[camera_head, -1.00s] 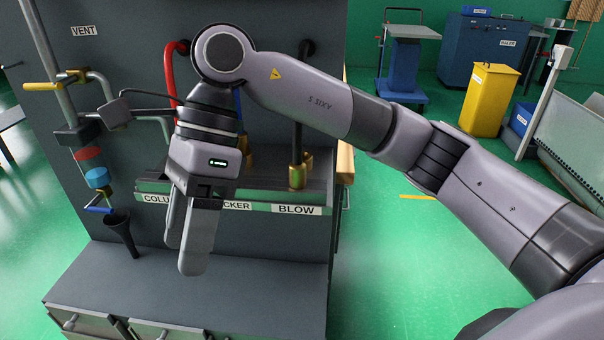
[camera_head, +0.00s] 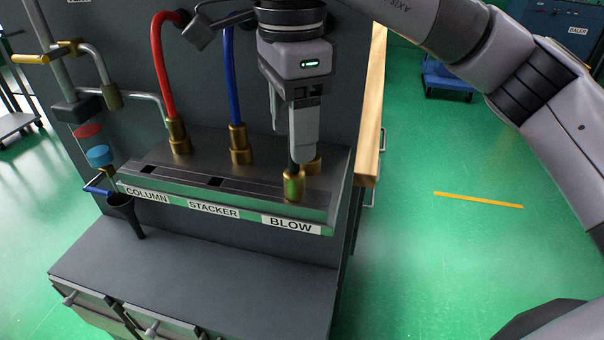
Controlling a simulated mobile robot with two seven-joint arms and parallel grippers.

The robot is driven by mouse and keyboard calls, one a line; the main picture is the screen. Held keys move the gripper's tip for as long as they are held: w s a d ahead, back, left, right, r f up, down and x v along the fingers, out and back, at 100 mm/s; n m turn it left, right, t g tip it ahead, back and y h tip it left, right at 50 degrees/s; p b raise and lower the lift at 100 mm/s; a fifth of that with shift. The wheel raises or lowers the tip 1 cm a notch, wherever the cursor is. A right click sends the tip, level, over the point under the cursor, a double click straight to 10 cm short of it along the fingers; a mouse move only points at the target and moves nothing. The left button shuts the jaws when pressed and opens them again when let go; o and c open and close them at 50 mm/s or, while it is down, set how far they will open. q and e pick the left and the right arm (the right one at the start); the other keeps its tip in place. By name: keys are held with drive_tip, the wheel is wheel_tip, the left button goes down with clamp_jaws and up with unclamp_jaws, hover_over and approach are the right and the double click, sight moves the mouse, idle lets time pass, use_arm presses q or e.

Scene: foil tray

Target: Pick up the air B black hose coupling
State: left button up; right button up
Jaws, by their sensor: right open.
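The black hose coupling (camera_head: 294,186) is a brass cylinder with a short dark piece of hose visible above it. It stands upright at the front of the metal ledge, above the BLOW label. My right gripper (camera_head: 289,148) points down just above it, open. Its fingers hide most of the black hose, and I cannot tell whether they straddle it. A second brass fitting (camera_head: 314,166) shows partly behind the right finger. My left gripper is not in view.
Red hose (camera_head: 161,68) and blue hose (camera_head: 232,78) rise from brass couplings on the ledge (camera_head: 255,190), left of my gripper. A black funnel (camera_head: 124,212) and valve pipes stand at the left. The lower grey top (camera_head: 200,265) is clear.

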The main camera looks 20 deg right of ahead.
sight(294, 171)
drive_tip(key=f, duration=0.4)
drive_tip(key=s+f, duration=0.1)
drive_tip(key=f, duration=0.2)
drive_tip(key=shift+a, duration=0.15)
drive_tip(key=shift+r, duration=0.1)
clamp_jaws()
